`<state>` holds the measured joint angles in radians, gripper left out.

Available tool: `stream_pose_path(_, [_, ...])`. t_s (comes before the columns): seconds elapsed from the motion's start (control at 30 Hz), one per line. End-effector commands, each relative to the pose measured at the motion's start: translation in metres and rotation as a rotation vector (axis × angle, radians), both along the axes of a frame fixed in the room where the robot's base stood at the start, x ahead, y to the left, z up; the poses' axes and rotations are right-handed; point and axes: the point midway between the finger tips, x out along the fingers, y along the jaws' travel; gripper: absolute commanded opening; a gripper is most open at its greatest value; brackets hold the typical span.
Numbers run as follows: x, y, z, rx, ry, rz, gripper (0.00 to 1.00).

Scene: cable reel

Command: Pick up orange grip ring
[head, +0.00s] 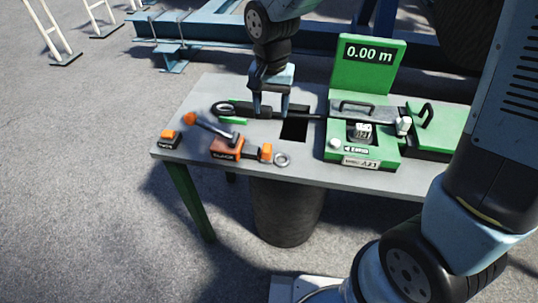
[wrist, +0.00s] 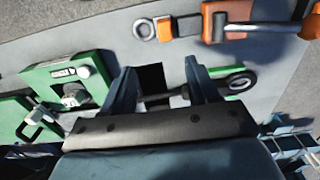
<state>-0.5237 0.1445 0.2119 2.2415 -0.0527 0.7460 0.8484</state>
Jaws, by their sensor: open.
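A pale metal ring (head: 282,159) lies flat on the table near its front edge, next to an orange grip block (head: 265,152); I take this pair as the orange grip ring. In the wrist view the ring (wrist: 145,29) and orange block (wrist: 163,28) show at the top. My gripper (head: 271,112) is open and points down, behind and apart from the ring. In the wrist view its two fingers (wrist: 158,80) stand wide apart over a black rod that ends in a dark ring (wrist: 236,83). I cannot tell whether they touch the rod.
An orange clamp (head: 226,148) lies just left of the ring, with an orange-knobbed lever (head: 190,118) behind it. A small orange-black block (head: 168,139) sits at the left corner. A dark square opening (head: 294,130) and a green meter unit (head: 360,150) lie to the right.

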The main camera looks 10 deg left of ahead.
Motion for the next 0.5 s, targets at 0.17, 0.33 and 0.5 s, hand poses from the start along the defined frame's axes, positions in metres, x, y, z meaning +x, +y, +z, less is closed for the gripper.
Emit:
stream_pose_path(0.17, [-0.003,0.010,-0.014,-0.006,0.016,-0.002,0.60])
stream_pose_path(0.33, [-0.004,0.010,-0.039,-0.008,0.018,-0.003,0.60])
stream_pose_path(0.5, [-0.004,0.010,-0.069,-0.008,0.018,-0.003,0.60])
